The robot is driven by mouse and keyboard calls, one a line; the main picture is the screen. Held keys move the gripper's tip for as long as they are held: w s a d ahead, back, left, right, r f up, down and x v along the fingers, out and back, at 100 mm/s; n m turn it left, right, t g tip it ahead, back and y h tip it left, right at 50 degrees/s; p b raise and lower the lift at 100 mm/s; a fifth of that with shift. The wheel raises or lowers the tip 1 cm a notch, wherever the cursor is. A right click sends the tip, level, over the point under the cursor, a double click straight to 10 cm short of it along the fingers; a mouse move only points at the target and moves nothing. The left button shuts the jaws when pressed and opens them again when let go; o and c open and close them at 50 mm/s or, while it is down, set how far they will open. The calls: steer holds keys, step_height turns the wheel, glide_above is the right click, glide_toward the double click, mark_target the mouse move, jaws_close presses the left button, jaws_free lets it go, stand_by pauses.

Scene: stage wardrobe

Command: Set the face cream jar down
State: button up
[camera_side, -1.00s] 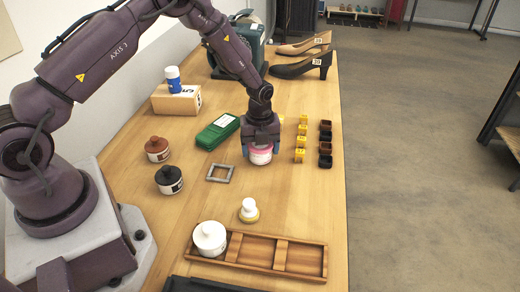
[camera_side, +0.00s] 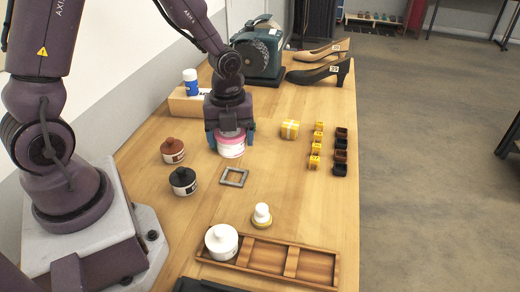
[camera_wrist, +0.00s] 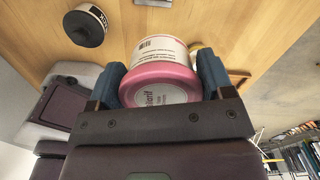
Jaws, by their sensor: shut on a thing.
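The face cream jar (camera_side: 232,148), pink with a white label, is held between the blue fingertips of my gripper (camera_side: 230,140). In the wrist view the jar (camera_wrist: 165,68) sits between both fingers, its pink end with lettering towards the camera. My gripper is shut on it. In the side view the jar looks upright and low over the table, just beyond the grey square frame (camera_side: 234,177). I cannot tell whether its underside touches the wood. The frame lies flat and empty.
A brown-lidded jar (camera_side: 173,150) and a black-lidded jar (camera_side: 183,181) stand to the left. A wooden tray (camera_side: 338,272) with a white jar is at the front.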

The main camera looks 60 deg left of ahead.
steer(key=s+d+m, duration=0.1)
steer(key=d, duration=0.5)
steer(key=n, duration=0.4)
glide_above(296, 202)
step_height(296, 202, down, 9)
steer(key=shift+s+f, duration=0.1)
steer(key=shift+s, duration=0.05)
steer(key=shift+w+f, duration=0.2)
steer(key=shift+f, duration=1.5)
steer(key=shift+f, duration=0.15)
steer(key=o, duration=1)
